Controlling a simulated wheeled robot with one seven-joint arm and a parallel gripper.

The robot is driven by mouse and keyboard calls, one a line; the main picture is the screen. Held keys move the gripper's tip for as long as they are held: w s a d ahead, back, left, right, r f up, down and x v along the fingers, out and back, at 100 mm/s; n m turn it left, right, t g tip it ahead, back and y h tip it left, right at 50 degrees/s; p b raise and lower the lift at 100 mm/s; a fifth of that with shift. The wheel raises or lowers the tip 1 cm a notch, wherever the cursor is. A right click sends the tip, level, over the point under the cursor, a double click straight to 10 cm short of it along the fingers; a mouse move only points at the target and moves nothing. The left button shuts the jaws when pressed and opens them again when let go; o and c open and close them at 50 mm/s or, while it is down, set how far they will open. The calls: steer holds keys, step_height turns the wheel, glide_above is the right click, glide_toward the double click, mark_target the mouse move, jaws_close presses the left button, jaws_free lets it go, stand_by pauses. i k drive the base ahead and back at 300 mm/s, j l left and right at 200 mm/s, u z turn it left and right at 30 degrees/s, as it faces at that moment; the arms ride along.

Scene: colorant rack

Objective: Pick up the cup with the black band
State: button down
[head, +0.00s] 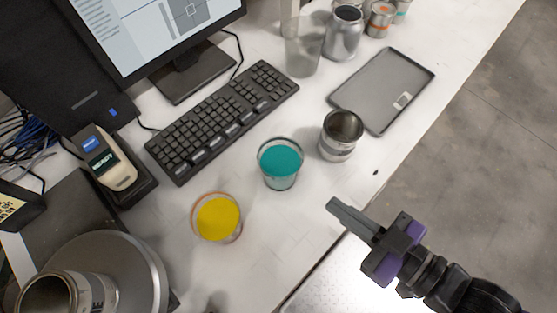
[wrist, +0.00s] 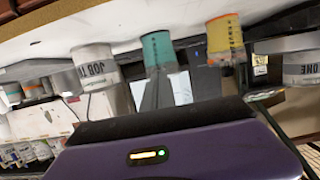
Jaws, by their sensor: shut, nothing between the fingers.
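I cannot make out a clear black band on any cup. An open metal cup (head: 340,137) with a pale label and dark inside stands near the table's front edge; a cup with dark lettering (wrist: 94,66) shows in the wrist view. A teal-filled cup (head: 281,165) stands to its left, and a yellow-filled cup (head: 217,219) farther left. In the wrist view the teal cup (wrist: 157,48) and yellow cup (wrist: 225,38) appear upside down. My gripper (head: 333,205) is shut and empty, right of the teal cup and below the metal cup in the picture, touching neither.
A grey tray (head: 418,66) lies behind the metal cup. A clear beaker (head: 302,48), a metal canister (head: 344,34) and small tins (head: 380,20) stand farther back. A keyboard (head: 222,118), a handheld device (head: 105,160) and a round metal stand (head: 130,265) fill the left side.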

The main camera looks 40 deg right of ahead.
mark_target(280, 158)
steer(key=j+z, duration=0.25)
steer(key=z, duration=0.15)
steer(key=k+j+z, duration=0.1)
steer(key=z, duration=0.3)
steer(key=k+j+z, duration=0.15)
steer(key=k+j, duration=0.2)
steer(key=j, duration=0.25)
steer(key=k+j+z, duration=0.1)
steer(key=k+j, duration=0.25)
steer(key=j, duration=0.2)
steer(key=k+j+z, duration=0.15)
steer(key=k+j, duration=0.2)
steer(key=j, duration=0.2)
